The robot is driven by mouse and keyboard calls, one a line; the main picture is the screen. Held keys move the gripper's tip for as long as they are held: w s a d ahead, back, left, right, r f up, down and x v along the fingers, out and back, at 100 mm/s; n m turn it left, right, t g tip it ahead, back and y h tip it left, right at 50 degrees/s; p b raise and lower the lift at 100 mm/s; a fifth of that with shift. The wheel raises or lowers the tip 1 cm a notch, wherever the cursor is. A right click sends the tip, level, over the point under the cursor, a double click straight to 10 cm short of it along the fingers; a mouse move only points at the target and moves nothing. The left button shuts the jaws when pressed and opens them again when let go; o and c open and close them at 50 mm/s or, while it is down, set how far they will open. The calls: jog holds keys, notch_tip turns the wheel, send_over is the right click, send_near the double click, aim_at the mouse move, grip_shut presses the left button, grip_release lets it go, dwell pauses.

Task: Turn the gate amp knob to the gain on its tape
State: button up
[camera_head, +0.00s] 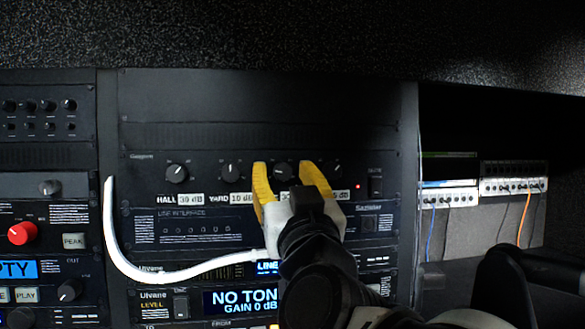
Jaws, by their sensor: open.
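A black amp panel (143,178) carries a row of dark knobs with white pointer marks and tape labels below. The left knob (176,173) has tape reading HALL 30 dB (178,200). The second knob (231,171) has tape reading YARD 10 dB (230,198). The third knob (282,172) shows between the yellow fingers of my gripper (283,167), which is open. I cannot tell if the fingers touch it. No GATE label is readable.
A display (240,302) below reads "NO TON", cut off by my arm, and "GAIN 0 dB". A white cable (150,276) loops across the lower panels. A switch (376,186) sits right of the knobs.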

jog(key=shift+w, duration=0.15)
grip_shut()
